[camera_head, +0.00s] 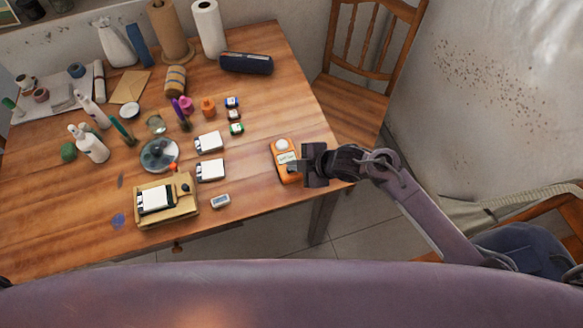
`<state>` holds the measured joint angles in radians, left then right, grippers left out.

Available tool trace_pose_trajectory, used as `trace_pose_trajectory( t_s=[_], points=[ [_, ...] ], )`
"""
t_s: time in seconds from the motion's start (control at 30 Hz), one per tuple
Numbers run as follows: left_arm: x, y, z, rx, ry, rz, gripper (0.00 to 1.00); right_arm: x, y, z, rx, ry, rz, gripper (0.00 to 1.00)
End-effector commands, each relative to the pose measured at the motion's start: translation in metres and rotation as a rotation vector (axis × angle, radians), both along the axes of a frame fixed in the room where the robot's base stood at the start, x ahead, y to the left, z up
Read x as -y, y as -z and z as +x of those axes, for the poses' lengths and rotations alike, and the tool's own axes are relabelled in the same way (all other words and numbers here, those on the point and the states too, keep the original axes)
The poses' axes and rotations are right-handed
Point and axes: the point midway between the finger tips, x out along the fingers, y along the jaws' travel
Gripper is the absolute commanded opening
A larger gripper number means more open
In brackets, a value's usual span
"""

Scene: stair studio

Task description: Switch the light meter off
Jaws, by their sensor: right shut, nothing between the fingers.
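The light meter (283,148) is an orange handheld device with a round white dome and a small pale display. It lies on the wooden table (255,205) near its right edge. My right gripper (293,166) is shut and empty. Its fingertips are over or at the lower right part of the meter and hide some of it. I cannot tell whether they touch it. The meter's switch is too small to make out. My left gripper is not in view.
Left of the meter are white-topped blocks (210,170), a small grey display device (220,201) and small ink bottles (236,129). A dark cylindrical case (246,63) lies behind. A wooden chair (350,100) stands at the table's right side.

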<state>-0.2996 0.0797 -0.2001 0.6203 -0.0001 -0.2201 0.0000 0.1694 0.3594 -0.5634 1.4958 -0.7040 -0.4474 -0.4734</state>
Motion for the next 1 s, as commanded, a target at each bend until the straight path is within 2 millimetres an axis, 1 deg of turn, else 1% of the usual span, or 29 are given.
trace_pose_trajectory(
  t_s=[0.63, 0.8, 1.0],
  points=[
    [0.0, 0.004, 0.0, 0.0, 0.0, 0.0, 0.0, 0.0, 0.005, 0.0, 0.0, 0.0, 0.0, 0.0],
    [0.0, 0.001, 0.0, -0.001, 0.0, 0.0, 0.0, 0.0, 0.003, 0.0, 0.0, 0.0, 0.0, 0.0],
    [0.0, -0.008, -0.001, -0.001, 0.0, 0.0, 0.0, 0.0, -0.007, 0.0, 0.001, -0.001, 0.0, 0.0]
  ],
)
